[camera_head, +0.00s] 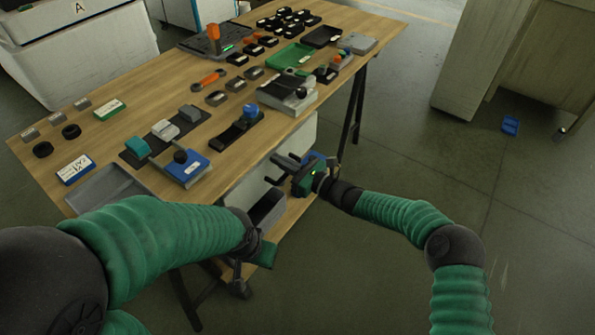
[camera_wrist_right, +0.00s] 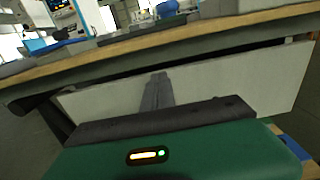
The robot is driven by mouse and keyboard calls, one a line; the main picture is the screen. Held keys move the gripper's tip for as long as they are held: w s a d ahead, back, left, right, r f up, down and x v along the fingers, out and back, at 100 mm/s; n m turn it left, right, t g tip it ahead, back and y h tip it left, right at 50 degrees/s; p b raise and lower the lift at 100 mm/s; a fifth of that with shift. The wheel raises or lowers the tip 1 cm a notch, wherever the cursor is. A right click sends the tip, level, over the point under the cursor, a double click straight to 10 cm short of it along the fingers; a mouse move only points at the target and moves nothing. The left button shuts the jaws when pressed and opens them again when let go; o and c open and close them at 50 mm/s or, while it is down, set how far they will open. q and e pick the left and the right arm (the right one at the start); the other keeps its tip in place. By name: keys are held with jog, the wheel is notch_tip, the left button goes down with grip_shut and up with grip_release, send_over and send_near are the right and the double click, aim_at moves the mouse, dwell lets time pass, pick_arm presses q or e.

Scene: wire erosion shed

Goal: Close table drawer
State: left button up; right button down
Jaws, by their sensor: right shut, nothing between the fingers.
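The pale drawer unit (camera_head: 272,152) hangs under the front edge of the wooden table; in the right wrist view its white panel (camera_wrist_right: 225,85) sits below the tabletop with a dark gap above. A grey open-topped box (camera_head: 267,207), possibly the pulled-out drawer, shows below, between my grippers; how far it sticks out is unclear. My right gripper (camera_head: 279,171) is shut and empty, pointing at the pale panel; contact cannot be told. Its dark fingers also show in the wrist view (camera_wrist_right: 157,92). My left gripper (camera_head: 262,255) is beside the grey box, its fingers mostly hidden.
The wooden tabletop (camera_head: 140,105) carries a grey tray (camera_head: 105,188), a green tray (camera_head: 290,56), a blue-based device (camera_head: 186,168) and several small parts. A dark table leg (camera_head: 353,115) stands behind my right gripper. The floor (camera_head: 440,160) to the right is largely clear.

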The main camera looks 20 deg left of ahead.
jog(key=shift+b+x, duration=0.3)
jog(key=shift+x, duration=0.95)
jog(key=shift+r, duration=0.35)
